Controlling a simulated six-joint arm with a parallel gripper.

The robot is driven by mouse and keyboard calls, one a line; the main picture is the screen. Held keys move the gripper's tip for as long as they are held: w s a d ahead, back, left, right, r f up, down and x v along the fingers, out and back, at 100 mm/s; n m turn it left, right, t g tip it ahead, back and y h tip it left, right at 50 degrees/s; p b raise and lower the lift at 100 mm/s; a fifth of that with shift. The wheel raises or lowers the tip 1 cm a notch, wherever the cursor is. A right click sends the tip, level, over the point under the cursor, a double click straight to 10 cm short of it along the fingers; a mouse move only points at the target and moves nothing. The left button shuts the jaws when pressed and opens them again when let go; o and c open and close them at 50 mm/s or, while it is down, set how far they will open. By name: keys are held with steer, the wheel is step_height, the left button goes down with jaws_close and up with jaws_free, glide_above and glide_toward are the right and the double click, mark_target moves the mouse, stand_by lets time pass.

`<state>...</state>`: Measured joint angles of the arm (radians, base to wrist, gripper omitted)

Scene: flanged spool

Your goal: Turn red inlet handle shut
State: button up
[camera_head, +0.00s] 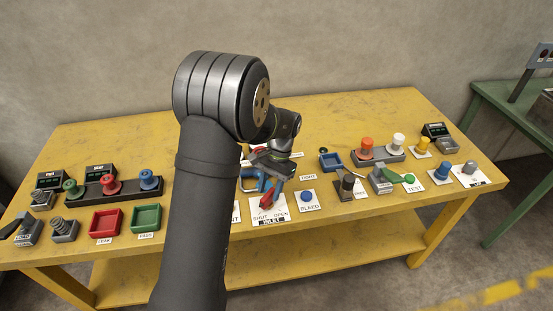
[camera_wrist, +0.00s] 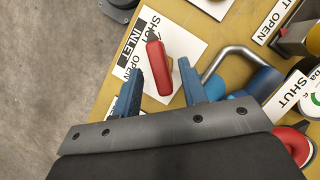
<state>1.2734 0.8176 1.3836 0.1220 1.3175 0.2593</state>
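The red inlet handle (camera_wrist: 158,65) lies over a white plate marked SHUT, OPEN and INLET (camera_wrist: 180,25). In the wrist view its long axis runs up the picture, with one end near the SHUT word. My gripper (camera_wrist: 156,58) is open, with one blue finger on each side of the handle. A gap shows between the handle and each finger; contact is not visible. In the head view the red handle (camera_head: 268,199) shows just below my gripper (camera_head: 264,183), partly hidden by it, and the INLET plate (camera_head: 270,213) is partly visible.
A bent metal bar with a blue body (camera_wrist: 262,82) stands close to my right finger in the wrist view. The BLEED button (camera_head: 307,196) and a black-topped part (camera_head: 347,182) are to the right. Red and green trays (camera_head: 105,222) are to the left. The table's front edge is near.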

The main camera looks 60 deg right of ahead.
steer(key=v, duration=1.5)
steer(key=shift+s, duration=0.1)
steer(key=x, duration=1.7)
steer(key=shift+a+f, duration=0.15)
steer(key=shift+f, duration=0.1)
